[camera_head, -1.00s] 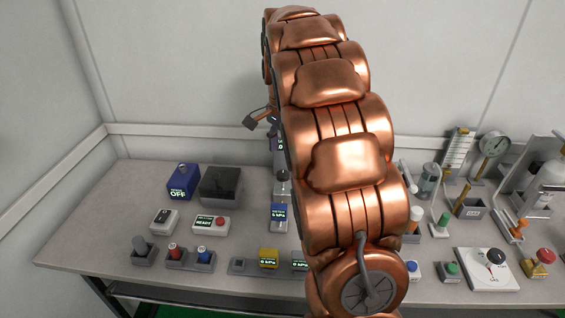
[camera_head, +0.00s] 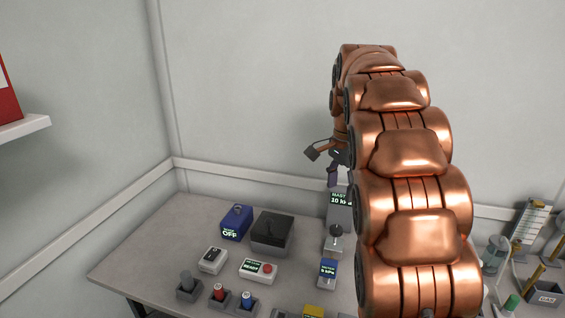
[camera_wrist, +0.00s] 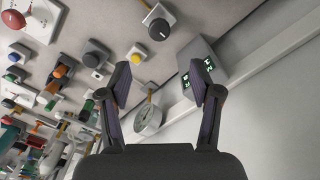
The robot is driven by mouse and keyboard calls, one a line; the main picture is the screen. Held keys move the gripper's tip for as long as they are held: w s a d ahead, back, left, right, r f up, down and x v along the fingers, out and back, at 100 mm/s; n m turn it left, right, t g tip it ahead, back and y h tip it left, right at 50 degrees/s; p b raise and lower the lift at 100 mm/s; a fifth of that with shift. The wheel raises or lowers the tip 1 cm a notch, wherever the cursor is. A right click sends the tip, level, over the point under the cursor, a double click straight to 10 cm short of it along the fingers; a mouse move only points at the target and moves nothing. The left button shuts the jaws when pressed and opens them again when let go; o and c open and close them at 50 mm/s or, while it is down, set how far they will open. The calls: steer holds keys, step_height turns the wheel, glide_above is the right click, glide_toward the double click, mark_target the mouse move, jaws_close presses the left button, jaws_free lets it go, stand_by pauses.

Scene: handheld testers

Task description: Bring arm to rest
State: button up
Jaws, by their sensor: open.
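My arm is copper-coloured and arches up over the bench in the head view, covering its middle. My gripper (camera_head: 326,165) hangs at the far end of the arm, above the back of the bench and near the wall. Only part of it shows there, beside the arm. In the wrist view my gripper (camera_wrist: 163,103) has its two dark fingers spread apart, with nothing held between them. A round gauge (camera_wrist: 148,118) and a grey box with a lit display (camera_wrist: 200,70) lie beyond the fingers, apart from them.
A shelf (camera_head: 22,126) with a red binder is at left. The space above the left bench is free.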

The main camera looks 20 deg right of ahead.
steer(key=shift+a, duration=0.1)
stand_by(0.3)
steer(key=s+a+f+n+g, duration=0.1)
steer(key=s+a+f+n, duration=0.1)
steer(key=s+a+n, duration=0.45)
steer(key=s+a+f+n, duration=0.3)
steer(key=s+a, duration=0.5)
steer(key=s, duration=0.1)
steer(key=s+a+f+n+g, duration=0.1)
steer(key=s+a+f+n, duration=0.25)
steer(key=s, duration=0.45)
steer(key=s+a+f+n+g, duration=0.1)
steer(key=s+a+f+n, duration=0.25)
steer(key=s, duration=0.55)
step_height(320, 180, up, 14)
steer(key=w+t+p, duration=0.1)
steer(key=p, duration=1.2)
steer(key=shift+w+n, duration=0.3)
steer(key=shift+n, duration=0.05)
steer(key=shift+d, duration=0.1)
